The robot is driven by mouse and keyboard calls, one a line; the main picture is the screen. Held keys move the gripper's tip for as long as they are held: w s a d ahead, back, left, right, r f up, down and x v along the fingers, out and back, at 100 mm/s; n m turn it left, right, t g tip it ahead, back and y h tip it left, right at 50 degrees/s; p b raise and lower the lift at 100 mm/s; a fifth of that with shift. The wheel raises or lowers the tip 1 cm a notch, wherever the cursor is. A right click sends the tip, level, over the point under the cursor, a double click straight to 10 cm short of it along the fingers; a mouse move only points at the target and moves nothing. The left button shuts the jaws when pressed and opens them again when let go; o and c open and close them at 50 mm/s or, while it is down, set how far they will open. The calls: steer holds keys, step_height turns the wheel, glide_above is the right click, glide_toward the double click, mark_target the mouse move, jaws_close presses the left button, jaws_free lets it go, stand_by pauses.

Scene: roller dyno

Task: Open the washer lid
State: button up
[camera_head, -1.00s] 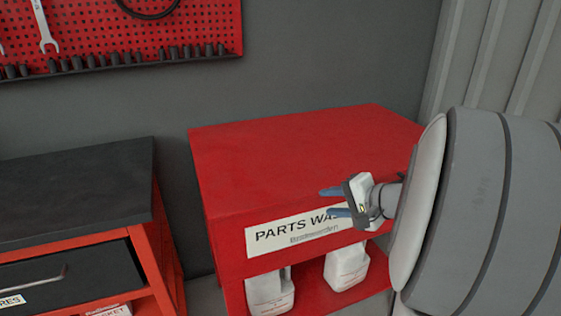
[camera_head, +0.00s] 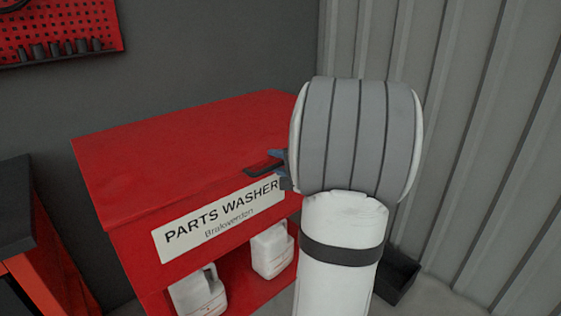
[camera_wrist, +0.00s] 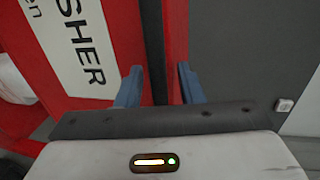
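The parts washer (camera_head: 150,250) is a red cabinet with a "PARTS WASHER" label on its front. Its flat red lid (camera_head: 180,145) looks shut. My gripper (camera_head: 268,163) is at the lid's front edge, near the label's right end, partly hidden by my wrist. In the wrist view, the two blue fingers of my gripper (camera_wrist: 160,85) are apart, with a red strip of the lid (camera_wrist: 177,25) and a dark band beside it between or just beyond them. The label (camera_wrist: 75,45) shows to their left. I cannot tell whether the fingers touch the lid.
White jugs (camera_head: 200,293) and (camera_head: 271,250) stand on the washer's open shelf. A dark-topped red cabinet (camera_head: 15,215) is at the left. A red pegboard (camera_head: 60,30) hangs on the wall above. A ribbed wall (camera_head: 470,150) and a dark box (camera_head: 397,276) are at the right.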

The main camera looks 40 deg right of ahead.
steer(key=shift+w, duration=0.15)
steer(key=shift+c, duration=0.4)
steer(key=c, duration=0.4)
steer(key=shift+f, duration=0.15)
jaws_close()
